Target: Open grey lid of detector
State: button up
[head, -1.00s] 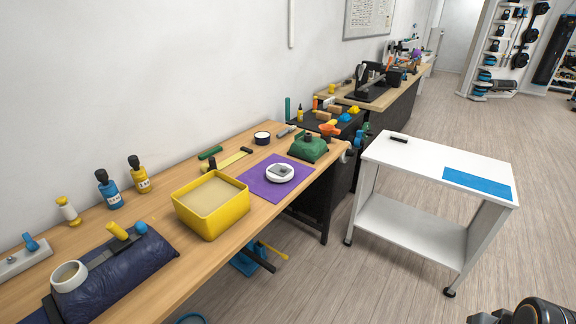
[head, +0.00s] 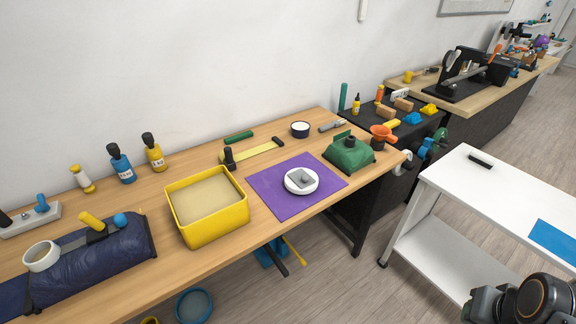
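The detector (head: 290,186) is a white round disc lying flat on a purple mat (head: 325,187) on the wooden workbench. Its grey lid (head: 303,178) is a small grey square on top and looks closed, though it is small at this distance. Dark parts of my arm show at the lower right corner, well apart from the detector. My gripper's fingertips are not in view.
A yellow sand-filled box (head: 208,228) stands left of the mat. A green cover-like object (head: 349,155) stands to its right, beside an orange funnel (head: 382,133). A white cart (head: 487,190) stands at the right. Open floor lies before the bench.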

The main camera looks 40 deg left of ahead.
aim_at(300, 178)
jog(key=u, duration=1)
jog(key=i, duration=0.95)
jog(key=u, duration=1.1)
